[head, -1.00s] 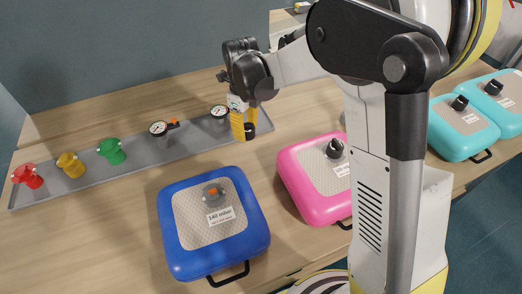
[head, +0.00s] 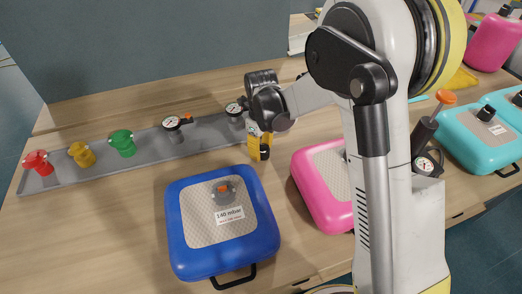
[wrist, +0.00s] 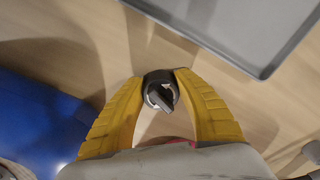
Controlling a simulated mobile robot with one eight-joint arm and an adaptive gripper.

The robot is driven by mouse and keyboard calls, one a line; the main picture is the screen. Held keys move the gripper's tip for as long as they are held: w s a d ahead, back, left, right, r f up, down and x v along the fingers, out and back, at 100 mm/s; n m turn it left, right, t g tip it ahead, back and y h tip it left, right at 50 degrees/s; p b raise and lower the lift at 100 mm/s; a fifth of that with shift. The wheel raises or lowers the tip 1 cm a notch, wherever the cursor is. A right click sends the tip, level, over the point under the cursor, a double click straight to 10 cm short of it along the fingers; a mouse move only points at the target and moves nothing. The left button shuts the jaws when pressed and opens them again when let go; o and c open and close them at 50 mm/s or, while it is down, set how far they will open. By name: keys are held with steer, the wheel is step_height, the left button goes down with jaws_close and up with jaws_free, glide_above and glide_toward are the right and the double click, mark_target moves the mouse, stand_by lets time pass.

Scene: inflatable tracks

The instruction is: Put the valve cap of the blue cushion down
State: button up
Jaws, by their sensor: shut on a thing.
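The blue cushion (head: 180,240) lies on the wooden table, with a grey panel on top. Its valve (head: 222,191) carries an orange part and shows no black cap. My gripper (head: 260,152) has yellow fingers and is just behind the cushion's far right corner, over the table. In the wrist view my gripper (wrist: 160,88) is shut on a small black valve cap (wrist: 151,79) between the fingertips. Bare wood shows beyond the cap. The blue cushion (wrist: 35,120) is at the left there. Whether the cap touches the table I cannot tell.
A grey tray (head: 75,178) runs along the back with red (head: 38,162), yellow (head: 82,154) and green (head: 122,143) fittings and gauges (head: 171,123). A pink cushion (head: 318,190) is close at the right. Bare wood lies between tray and cushions.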

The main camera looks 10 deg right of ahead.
steer(key=o, duration=1.1)
steer(key=shift+f, duration=0.1)
step_height(320, 180, up, 12)
steer(key=p, duration=0.4)
steer(key=shift+r, duration=0.25)
steer(key=shift+s+d+r+n+t, duration=1.2)
steer(key=shift+s+d+r+n, duration=0.75)
steer(key=shift+s+n, duration=2)
steer(key=shift+s+d+r+n+t, duration=1.2)
steer(key=shift+s+d+r+n, duration=0.75)
steer(key=shift+s+n, duration=2)
steer(key=shift+s+d+r+n+t, duration=1.45)
steer(key=shift+s+d+n, duration=1)
steer(key=shift+n, duration=2.75)
steer(key=shift+s+a+r+g, duration=0.2)
steer(key=shift+s+a+g, duration=0.05)
steer(key=shift+a, duration=0.05)
